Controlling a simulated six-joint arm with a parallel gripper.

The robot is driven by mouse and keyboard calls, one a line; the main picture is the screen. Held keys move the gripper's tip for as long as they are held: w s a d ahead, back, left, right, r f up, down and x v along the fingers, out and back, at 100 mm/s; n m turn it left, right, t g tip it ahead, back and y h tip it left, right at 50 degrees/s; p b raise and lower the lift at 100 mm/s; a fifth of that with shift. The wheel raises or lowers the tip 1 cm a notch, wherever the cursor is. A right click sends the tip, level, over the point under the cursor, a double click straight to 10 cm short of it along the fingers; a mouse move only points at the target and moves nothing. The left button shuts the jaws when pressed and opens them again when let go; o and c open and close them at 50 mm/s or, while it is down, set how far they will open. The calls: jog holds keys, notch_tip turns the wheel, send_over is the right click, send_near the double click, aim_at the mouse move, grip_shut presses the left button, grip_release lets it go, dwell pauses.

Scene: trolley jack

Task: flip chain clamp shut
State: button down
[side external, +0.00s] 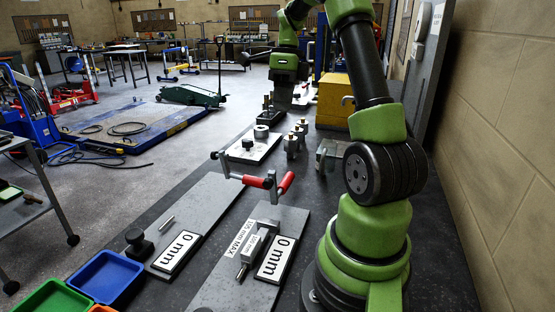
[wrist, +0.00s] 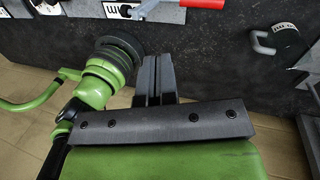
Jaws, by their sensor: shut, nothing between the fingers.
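In the side view, a bent metal linkage with red grips (side external: 256,182) stands over the grey plates on the bench. I cannot tell for sure if it is the chain clamp, or whether it is open or shut. A red grip (wrist: 203,3) also shows at the top edge of the wrist view. My gripper (side external: 281,106) is at the far end of the bench, pointing down and well apart from the linkage. In the wrist view, the black fingers of my gripper (wrist: 152,75) are together with nothing between them.
A grey plate with a 0 mm label (side external: 180,251) and a second labelled plate (side external: 225,290) lie on the dark bench. Several brass-topped fittings (side external: 293,140) and a yellow box (side external: 336,98) stand farther back. A grey hook (wrist: 262,43) shows in the wrist view. A wall (side external: 500,130) bounds the right.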

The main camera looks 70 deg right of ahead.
jog(key=shift+s+d+f+m, duration=0.4)
jog(key=shift+d+f+m, duration=0.1)
jog(key=shift+d+m, duration=0.3)
jog(key=shift+a+f, duration=0.1)
jog(key=shift+f, duration=0.05)
jog(key=a+f, duration=0.7)
jog(key=f, duration=0.3)
